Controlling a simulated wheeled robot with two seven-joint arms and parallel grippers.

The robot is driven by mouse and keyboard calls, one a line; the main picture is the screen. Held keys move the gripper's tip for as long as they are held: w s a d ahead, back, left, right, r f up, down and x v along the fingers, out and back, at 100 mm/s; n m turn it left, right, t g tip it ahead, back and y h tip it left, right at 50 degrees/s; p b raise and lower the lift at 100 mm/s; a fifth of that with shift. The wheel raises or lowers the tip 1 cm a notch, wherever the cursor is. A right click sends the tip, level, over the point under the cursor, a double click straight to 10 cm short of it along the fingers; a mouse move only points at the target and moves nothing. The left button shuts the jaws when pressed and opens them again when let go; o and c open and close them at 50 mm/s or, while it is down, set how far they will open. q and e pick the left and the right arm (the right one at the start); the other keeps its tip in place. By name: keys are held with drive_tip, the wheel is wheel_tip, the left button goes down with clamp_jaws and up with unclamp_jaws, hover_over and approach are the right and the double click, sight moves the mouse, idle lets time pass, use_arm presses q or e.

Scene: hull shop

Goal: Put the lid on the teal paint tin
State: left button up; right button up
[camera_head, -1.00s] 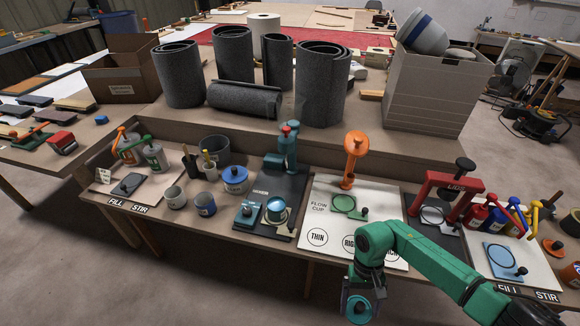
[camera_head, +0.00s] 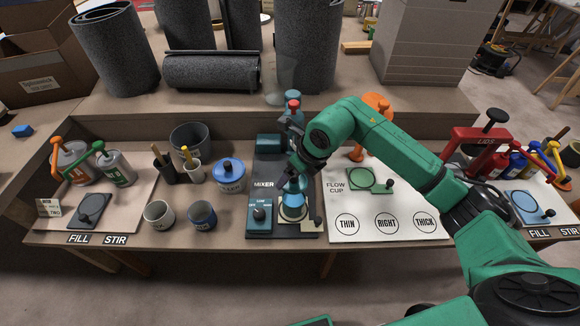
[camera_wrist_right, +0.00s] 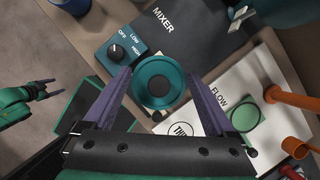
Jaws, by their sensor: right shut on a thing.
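My right gripper (camera_head: 293,182) is over the mixer at the middle of the bench. In the right wrist view its two fingers (camera_wrist_right: 159,74) are shut on the sides of a round teal lid (camera_wrist_right: 158,83) with a raised knob. In the head view the teal tin (camera_head: 293,208) stands on the mixer's plate, directly below the gripper. The lid hides the tin in the wrist view, and I cannot tell whether the two touch. My left gripper (camera_wrist_right: 44,89) is open and empty at the left of the wrist view, away from the tin.
The mixer control box (camera_head: 259,214) is just left of the tin. The flow cup board (camera_head: 382,215) lies to its right. A blue paint pot (camera_head: 229,177) and grey cups (camera_head: 159,214) stand further left. The mixer head (camera_head: 292,122) rises behind the tin.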

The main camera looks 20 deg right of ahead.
sight(297, 183)
drive_tip(key=shift+s+d+f, duration=0.1)
drive_tip(key=shift+s+f, duration=0.15)
drive_tip(key=shift+f, duration=0.05)
wheel_tip(297, 183, down, 4)
drive_tip(key=b, duration=0.3)
drive_tip(key=shift+f, duration=0.2)
drive_tip(key=shift+f+b, duration=0.6)
drive_tip(key=shift+b, duration=0.2)
drive_tip(key=shift+r, duration=0.1)
drive_tip(key=shift+w+f+b, duration=0.1)
drive_tip(key=shift+f+b, duration=0.1)
drive_tip(key=shift+b, duration=0.25)
idle(0.7)
idle(0.4)
drive_tip(key=o, duration=1)
